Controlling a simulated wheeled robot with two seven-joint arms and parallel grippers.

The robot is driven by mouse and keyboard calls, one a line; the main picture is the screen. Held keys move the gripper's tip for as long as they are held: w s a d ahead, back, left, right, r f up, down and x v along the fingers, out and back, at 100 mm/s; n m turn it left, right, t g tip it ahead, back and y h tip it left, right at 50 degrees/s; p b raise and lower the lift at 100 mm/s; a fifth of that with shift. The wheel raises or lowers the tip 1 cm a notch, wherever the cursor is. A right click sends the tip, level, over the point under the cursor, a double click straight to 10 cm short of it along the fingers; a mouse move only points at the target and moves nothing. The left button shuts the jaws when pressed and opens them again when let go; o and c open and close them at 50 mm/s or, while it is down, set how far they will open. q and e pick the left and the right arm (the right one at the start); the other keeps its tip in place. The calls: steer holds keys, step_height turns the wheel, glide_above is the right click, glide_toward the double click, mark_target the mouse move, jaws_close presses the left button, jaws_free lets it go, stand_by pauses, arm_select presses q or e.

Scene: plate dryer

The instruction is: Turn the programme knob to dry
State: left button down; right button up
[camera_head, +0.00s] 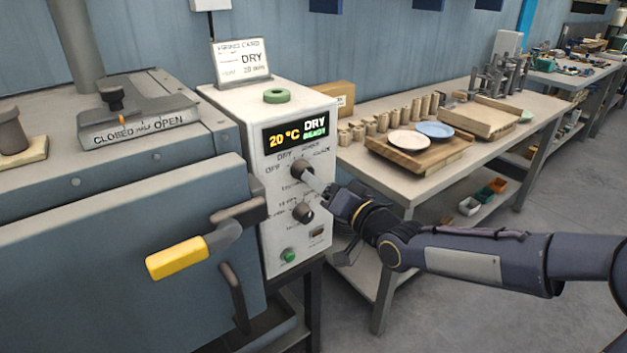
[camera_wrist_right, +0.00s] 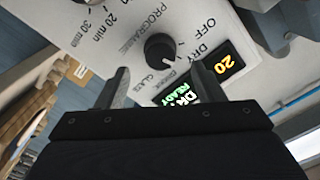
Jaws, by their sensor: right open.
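The programme knob (camera_head: 302,170) is the upper dark round knob on the white control box (camera_head: 262,215). It also shows in the right wrist view (camera_wrist_right: 159,47), with OFF, DRY and other labels around it. A pale mark shows on its lower-right side there; I cannot tell exactly which label it meets. The display (camera_head: 296,135) reads 20 °C, DRY and READY. My right gripper (camera_head: 327,190) is open in front of the panel, near the knob. In the wrist view its fingers (camera_wrist_right: 160,84) stand apart on either side below the knob, with no clear contact. My left gripper is out of view.
A second dark knob (camera_head: 303,212) sits just below, and a green button (camera_head: 288,255) lower down. The yellow-handled latch (camera_head: 180,257) sticks out at left. A workbench (camera_head: 375,185) with plates and blocks stands behind my right arm.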

steer(key=v, duration=0.3)
steer(key=s+d+r+g+h+p, duration=0.1)
steer(key=s+d+g+h+p, duration=0.45)
steer(key=s+d, duration=0.7)
steer(key=s+d+f+g+p, duration=0.1)
steer(key=s+p, duration=0.1)
steer(key=s, duration=0.7)
steer(key=s+d+f+g+h+p, duration=0.1)
steer(key=s+d+g+p, duration=0.1)
steer(key=s, duration=0.8)
steer(key=shift+d+f+m+p, duration=0.2)
steer(key=shift+m+p, duration=0.2)
steer(key=shift+p, duration=0.25)
